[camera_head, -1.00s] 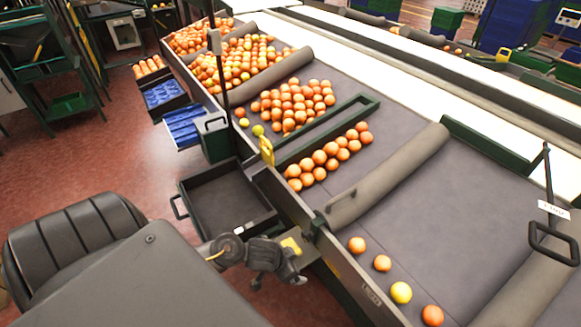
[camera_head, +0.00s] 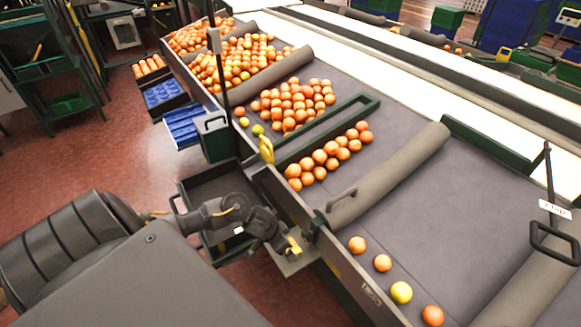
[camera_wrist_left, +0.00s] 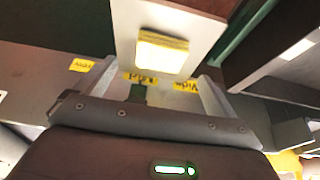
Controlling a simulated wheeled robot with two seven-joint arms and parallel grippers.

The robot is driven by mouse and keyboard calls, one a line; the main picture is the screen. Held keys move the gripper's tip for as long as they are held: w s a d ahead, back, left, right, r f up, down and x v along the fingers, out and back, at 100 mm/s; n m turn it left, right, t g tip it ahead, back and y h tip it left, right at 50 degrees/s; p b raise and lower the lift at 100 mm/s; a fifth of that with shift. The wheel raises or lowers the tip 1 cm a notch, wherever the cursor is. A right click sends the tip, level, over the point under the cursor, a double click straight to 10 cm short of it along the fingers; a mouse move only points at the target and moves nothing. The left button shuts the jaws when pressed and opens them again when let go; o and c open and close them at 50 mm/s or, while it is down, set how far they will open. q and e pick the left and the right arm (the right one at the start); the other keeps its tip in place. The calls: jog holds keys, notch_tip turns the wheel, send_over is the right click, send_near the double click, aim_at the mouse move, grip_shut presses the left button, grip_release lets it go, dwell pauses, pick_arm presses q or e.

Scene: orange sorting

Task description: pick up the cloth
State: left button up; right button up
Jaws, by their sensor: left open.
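A yellow folded pad, which looks like the cloth (camera_head: 294,246), lies on a small light shelf (camera_head: 300,262) at the side of the conveyor. In the left wrist view the cloth (camera_wrist_left: 162,54) is pale yellow and lies flat on the shelf's pale surface, ahead of the jaws. My left gripper (camera_head: 284,244) is right beside the cloth in the head view. In the left wrist view its two fingers (camera_wrist_left: 157,76) are apart, with nothing gripped between them. The arm partly covers the shelf in the head view. My right gripper is out of view.
A dark open drawer (camera_head: 205,186) lies under my left arm. The conveyor edge (camera_head: 335,262) runs beside the shelf. Several oranges (camera_head: 320,157) lie on the grey belt. Another yellow item (camera_head: 266,148) hangs on the conveyor rail. Red floor (camera_head: 130,150) is free on the left.

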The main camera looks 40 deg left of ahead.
pick_arm(q)
jog(key=shift+b+x, duration=0.35)
jog(key=shift+x, duration=2.3)
jog(key=shift+c, duration=0.4)
jog(key=c, duration=1)
